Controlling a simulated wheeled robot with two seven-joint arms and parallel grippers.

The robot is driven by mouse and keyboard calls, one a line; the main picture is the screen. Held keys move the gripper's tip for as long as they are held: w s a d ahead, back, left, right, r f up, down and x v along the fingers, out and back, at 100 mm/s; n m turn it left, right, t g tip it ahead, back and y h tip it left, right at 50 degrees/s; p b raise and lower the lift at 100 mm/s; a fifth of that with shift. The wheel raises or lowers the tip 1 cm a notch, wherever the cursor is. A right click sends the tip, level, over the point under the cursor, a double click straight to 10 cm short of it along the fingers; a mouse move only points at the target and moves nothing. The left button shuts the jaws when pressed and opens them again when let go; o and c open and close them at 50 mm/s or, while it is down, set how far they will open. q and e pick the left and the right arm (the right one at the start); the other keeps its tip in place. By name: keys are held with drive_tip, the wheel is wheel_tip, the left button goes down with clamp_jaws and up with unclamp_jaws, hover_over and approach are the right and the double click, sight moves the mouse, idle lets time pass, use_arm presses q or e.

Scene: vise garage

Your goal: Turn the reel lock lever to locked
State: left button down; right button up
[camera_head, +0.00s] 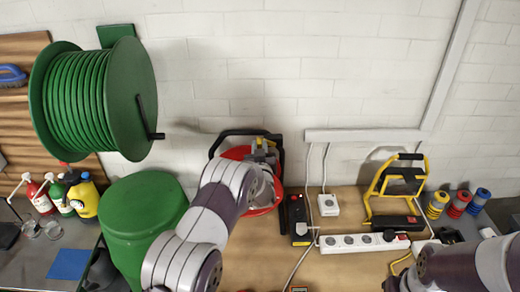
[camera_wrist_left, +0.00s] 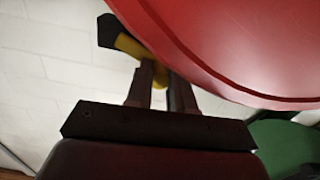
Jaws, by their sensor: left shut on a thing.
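The red cable reel (camera_head: 234,153) stands on the bench against the wall, in a black frame (camera_head: 240,132). Its red disc (camera_wrist_left: 245,45) fills the upper right of the left wrist view. The lock lever (camera_wrist_left: 128,43) is yellow with a black end, and it points up and left in that view. My left gripper (camera_head: 263,150) is at the front of the reel and hides part of it. In the left wrist view my left gripper (camera_wrist_left: 160,80) has its fingers shut on the lever's yellow part. My right arm shows at the lower right, but its gripper is out of view.
A large green hose reel (camera_head: 130,90) hangs on the wall at left, above a green drum (camera_head: 143,215). A white power strip (camera_head: 362,243), a yellow work lamp (camera_head: 398,190) and several coloured spools (camera_head: 458,204) are to the right. Bare bench (camera_head: 262,245) lies in front.

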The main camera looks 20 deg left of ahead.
use_arm(q)
drive_tip(key=shift+d+r+m+b, duration=0.1)
drive_tip(key=shift+d+m+b, duration=0.05)
drive_tip(key=shift+m+b, duration=0.65)
drive_tip(key=shift+w+d+r+m+b, duration=0.2)
drive_tip(key=shift+d+r+m+b, duration=0.4)
drive_tip(key=shift+m, duration=1.4)
drive_tip(key=shift+w+d+r+m+b, duration=0.3)
drive_tip(key=shift+d+m, duration=0.45)
drive_tip(key=shift+m, duration=1.25)
drive_tip(key=shift+w+d+r+m+b, duration=0.1)
drive_tip(key=shift+d+r+m+b, duration=0.35)
drive_tip(key=shift+m, duration=1.55)
drive_tip(key=shift+d, duration=0.25)
drive_tip(key=c, duration=1.1)
unclamp_jaws()
drive_tip(key=shift+o, duration=0.6)
drive_tip(key=shift+s+d+r, duration=0.1)
drive_tip(key=shift+d+r, duration=0.05)
